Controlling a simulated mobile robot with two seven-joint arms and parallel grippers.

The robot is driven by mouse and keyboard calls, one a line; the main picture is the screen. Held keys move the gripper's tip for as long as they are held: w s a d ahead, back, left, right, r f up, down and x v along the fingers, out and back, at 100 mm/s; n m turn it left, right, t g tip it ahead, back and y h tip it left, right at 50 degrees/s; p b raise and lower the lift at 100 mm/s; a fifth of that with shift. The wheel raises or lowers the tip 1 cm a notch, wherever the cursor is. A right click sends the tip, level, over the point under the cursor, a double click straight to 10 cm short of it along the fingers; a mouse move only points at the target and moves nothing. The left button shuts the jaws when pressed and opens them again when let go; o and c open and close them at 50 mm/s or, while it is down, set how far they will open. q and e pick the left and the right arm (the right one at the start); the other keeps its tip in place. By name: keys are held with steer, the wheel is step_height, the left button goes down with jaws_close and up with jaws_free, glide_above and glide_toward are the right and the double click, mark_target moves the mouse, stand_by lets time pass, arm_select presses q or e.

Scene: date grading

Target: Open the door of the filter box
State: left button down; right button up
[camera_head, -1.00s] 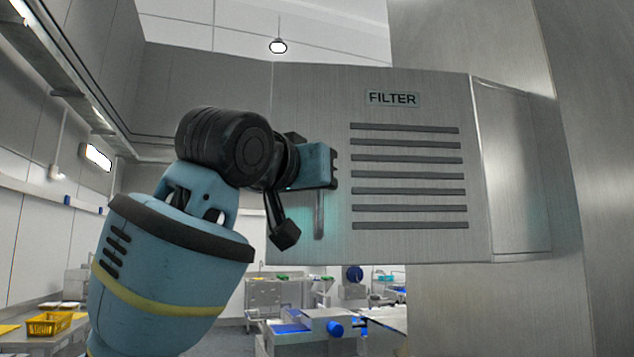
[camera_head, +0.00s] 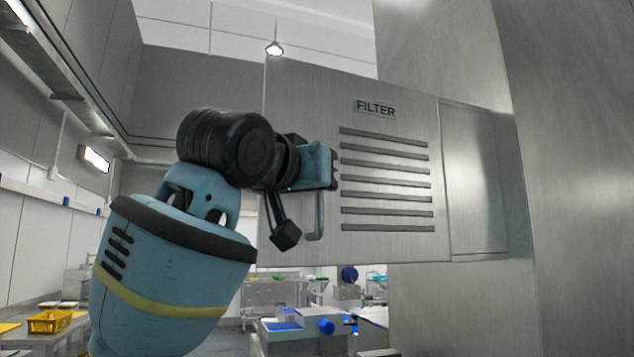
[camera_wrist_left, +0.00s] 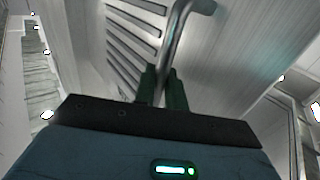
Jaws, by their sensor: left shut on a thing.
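The filter box door (camera_head: 385,235) is a brushed-metal panel with a FILTER label and several dark slats, in the middle of the head view. It stands at a slant, its left edge looking nearer to me than its right. A vertical bar handle (camera_head: 319,222) is at its left side; the handle also shows in the wrist view (camera_wrist_left: 176,38). My left gripper (camera_head: 332,167) is shut on the handle, whose bar runs between the fingers (camera_wrist_left: 161,88) in the wrist view. Any gap behind the door is hidden. My right gripper is not in view.
A plain metal panel (camera_head: 472,180) adjoins the door's right edge. A large metal wall or column (camera_head: 570,170) fills the right. Below and behind are a machine with blue parts (camera_head: 305,325) and a yellow basket (camera_head: 50,322) at lower left.

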arm_select(q)
steer(key=c, duration=1.6)
jaws_free()
steer(key=shift+d, duration=0.15)
steer(key=shift+o, duration=0.2)
steer(key=v, duration=0.7)
steer(key=shift+s+a, duration=0.2)
steer(key=shift+s, duration=0.15)
